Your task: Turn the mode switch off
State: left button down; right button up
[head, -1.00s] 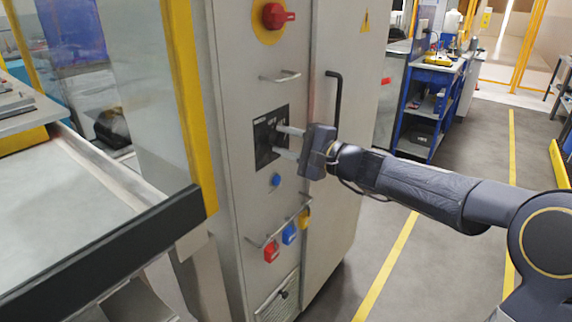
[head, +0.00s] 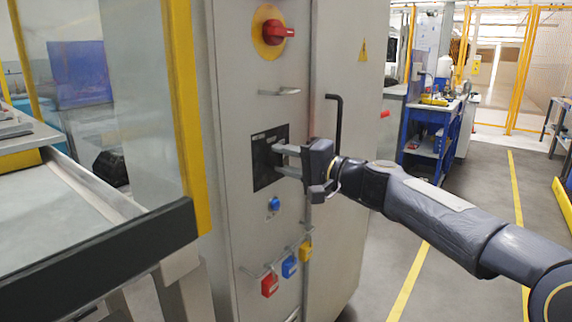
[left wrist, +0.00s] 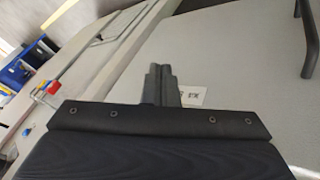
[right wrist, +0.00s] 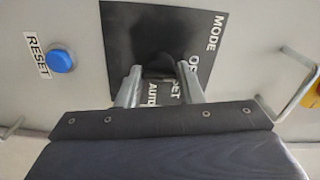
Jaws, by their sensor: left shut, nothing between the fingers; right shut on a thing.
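The mode switch has a black square plate (head: 262,180) on the front of the grey cabinet, lettered MODE and AUTO in the right wrist view (right wrist: 120,25). Other lettering there is partly covered. My right gripper (head: 274,162) reaches the plate from the right. In the right wrist view its fingers (right wrist: 160,72) are shut on the dark switch knob (right wrist: 160,62), one on each side. Which position the knob points to I cannot tell. My left gripper (left wrist: 158,72) shows only in the left wrist view, shut and empty, with a pale cabinet surface behind it.
A red rotary handle (head: 278,31) on a yellow disc is above the plate. A blue reset button (head: 274,204) is below it, with red, blue and yellow padlocks (head: 289,266) lower down. A black door handle (head: 337,118) is right of my gripper. Yellow-framed guarding (head: 186,110) stands left.

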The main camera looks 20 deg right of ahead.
jog(key=o, duration=0.9)
jog(key=v, duration=0.7)
jog(key=shift+s+d, duration=0.25)
jog(key=shift+s, duration=0.05)
